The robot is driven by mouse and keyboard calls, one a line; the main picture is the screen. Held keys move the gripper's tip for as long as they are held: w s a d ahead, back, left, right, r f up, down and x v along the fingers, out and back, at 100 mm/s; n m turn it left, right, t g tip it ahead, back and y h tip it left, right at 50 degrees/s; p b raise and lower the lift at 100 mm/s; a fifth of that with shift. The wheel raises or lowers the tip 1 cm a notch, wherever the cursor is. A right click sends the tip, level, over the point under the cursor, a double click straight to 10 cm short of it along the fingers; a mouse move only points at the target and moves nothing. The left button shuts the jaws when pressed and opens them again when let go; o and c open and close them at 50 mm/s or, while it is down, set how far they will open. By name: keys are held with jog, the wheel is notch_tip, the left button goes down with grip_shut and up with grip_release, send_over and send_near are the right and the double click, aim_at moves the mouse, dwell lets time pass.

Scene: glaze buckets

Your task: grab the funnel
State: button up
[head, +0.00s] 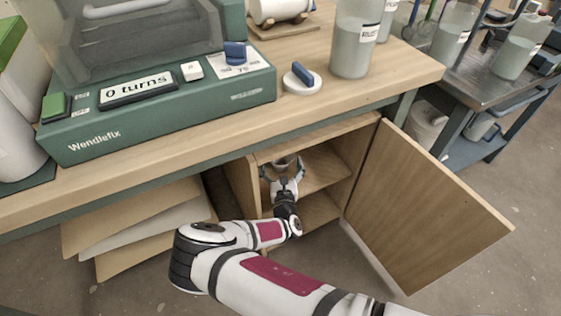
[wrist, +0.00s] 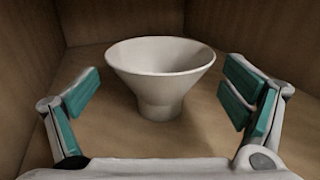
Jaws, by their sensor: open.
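The white funnel (wrist: 160,85) stands on a wooden shelf inside the cupboard, wide mouth up. In the wrist view it is between and a little beyond the two teal finger pads, with a gap showing on each side. My gripper (wrist: 165,108) is open and empty. In the head view my gripper (head: 283,172) reaches into the open cupboard, and the funnel (head: 284,161) shows only in part there, mostly hidden by my gripper.
The cupboard door (head: 430,210) hangs open to the right. Cupboard walls stand close around the funnel. The bench top (head: 330,95) above carries a green Wendlefix machine (head: 165,115) and a jar (head: 355,45). Boards (head: 135,225) lean left of the cupboard.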

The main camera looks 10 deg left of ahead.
jog(key=b+x, duration=0.1)
jog(key=x, duration=0.2)
jog(key=shift+w, duration=0.2)
jog(key=c, duration=1)
jog(key=shift+o, duration=0.2)
